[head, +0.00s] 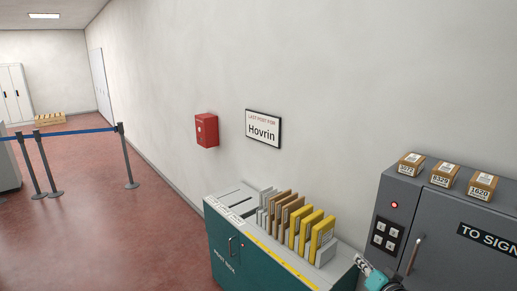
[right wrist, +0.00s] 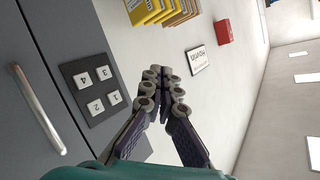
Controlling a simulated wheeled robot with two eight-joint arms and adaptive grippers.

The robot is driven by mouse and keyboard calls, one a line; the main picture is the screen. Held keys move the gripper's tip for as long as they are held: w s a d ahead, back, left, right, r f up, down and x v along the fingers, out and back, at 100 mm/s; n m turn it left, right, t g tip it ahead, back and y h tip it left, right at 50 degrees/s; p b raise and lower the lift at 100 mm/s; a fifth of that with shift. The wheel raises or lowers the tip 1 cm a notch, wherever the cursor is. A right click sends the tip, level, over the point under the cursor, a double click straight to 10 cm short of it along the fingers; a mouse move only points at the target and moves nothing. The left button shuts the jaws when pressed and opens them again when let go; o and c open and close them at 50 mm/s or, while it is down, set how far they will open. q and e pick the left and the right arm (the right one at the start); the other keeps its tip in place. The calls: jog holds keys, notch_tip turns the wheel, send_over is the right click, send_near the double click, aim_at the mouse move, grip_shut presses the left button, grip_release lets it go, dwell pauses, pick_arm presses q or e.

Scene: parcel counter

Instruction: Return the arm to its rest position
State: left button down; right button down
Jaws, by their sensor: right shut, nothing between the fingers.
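My right gripper (head: 362,265) is at the lower right of the head view, in front of the grey locker and beside the right end of the teal counter. In the right wrist view its two fingers (right wrist: 162,78) meet at the tips, shut and empty. The keypad (head: 386,236) with several numbered white buttons is on the locker's front; it also shows in the right wrist view (right wrist: 92,88), apart from the fingers. My left gripper is not in view.
The grey locker (head: 438,215) has a red light (head: 395,205), a door handle (head: 414,255) and three small parcels on top. The teal counter (head: 238,258) bears a rack of yellow and brown envelopes (head: 300,232). A red box (head: 206,130) hangs on the wall. Open floor lies left.

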jog(key=s+a+f+n+g+y+b, duration=0.1)
jog(key=s+a+f+n+g+b, duration=0.15)
jog(key=s+a+f, duration=0.4)
jog(key=s+a+f+n+g+h+b, duration=0.1)
jog(key=s+a+f+g+b, duration=0.1)
jog(key=s, duration=0.6)
jog(key=s+a+f+n+g+h+b, duration=0.1)
jog(key=s+a+f+n+g+b, duration=0.1)
jog(key=s+f, duration=0.4)
jog(key=s+a+g, duration=0.1)
jog(key=s, duration=0.2)
jog(key=shift+a+f, duration=0.2)
jog(key=shift+a, duration=0.2)
